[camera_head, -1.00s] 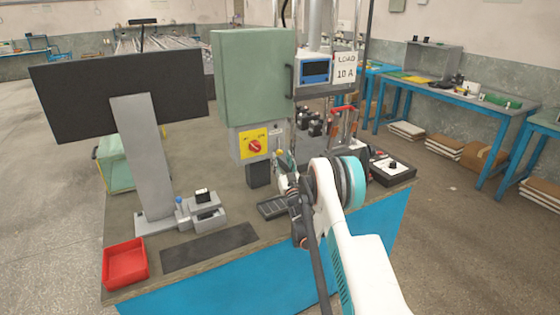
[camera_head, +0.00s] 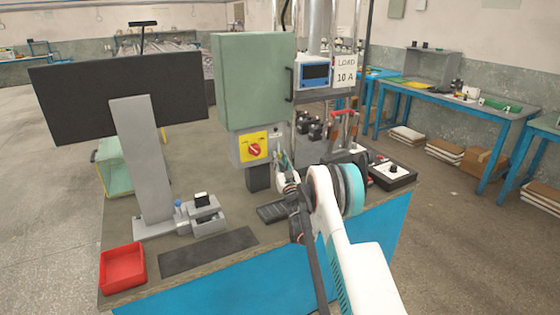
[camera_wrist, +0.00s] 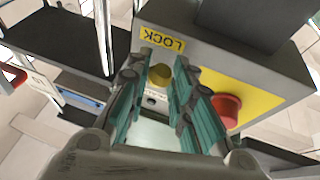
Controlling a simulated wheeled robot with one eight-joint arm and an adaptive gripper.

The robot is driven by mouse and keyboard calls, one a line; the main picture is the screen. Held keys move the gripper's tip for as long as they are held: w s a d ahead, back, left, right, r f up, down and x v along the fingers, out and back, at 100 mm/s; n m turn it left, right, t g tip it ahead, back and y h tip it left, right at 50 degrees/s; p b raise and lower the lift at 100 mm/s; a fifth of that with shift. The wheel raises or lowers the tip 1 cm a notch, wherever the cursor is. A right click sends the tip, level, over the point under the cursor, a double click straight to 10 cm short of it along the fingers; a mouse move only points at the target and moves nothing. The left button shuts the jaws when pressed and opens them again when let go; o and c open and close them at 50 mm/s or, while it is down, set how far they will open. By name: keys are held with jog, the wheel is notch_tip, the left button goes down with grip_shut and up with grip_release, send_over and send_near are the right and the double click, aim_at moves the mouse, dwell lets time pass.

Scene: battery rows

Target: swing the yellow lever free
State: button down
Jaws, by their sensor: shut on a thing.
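The yellow lever (camera_wrist: 160,74) shows in the wrist view as a rounded yellow end under the yellow LOCK label (camera_wrist: 161,40). My gripper (camera_wrist: 159,88) is shut on it, with a teal-padded finger on each side. Most of the lever's body is hidden between the fingers. In the head view my gripper (camera_head: 283,162) is at the right side of the grey switch box (camera_head: 238,151), below the green cabinet. The lever cannot be made out there. The red rotary knob (camera_head: 255,149) on its yellow plate is just left of my gripper; it also shows in the wrist view (camera_wrist: 226,108).
The green cabinet (camera_head: 254,80) hangs above. A monitor (camera_head: 120,96) and a red tray (camera_head: 122,266) are at the left. A black control box (camera_head: 392,173) is at the right. A dark mat (camera_head: 208,251) lies in front.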

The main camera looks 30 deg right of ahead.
jog(key=shift+d+f+n+y, duration=0.1)
jog(key=shift+d+n+y, duration=0.35)
jog(key=shift+n, duration=0.5)
jog(key=shift+d+n+y, duration=0.2)
jog(key=shift+n+y, duration=0.35)
jog(key=shift+n, duration=0.4)
jog(key=c, duration=1.4)
grip_release()
jog(key=s, duration=1.3)
jog(key=shift+a+f, duration=0.25)
jog(key=shift+a, duration=0.15)
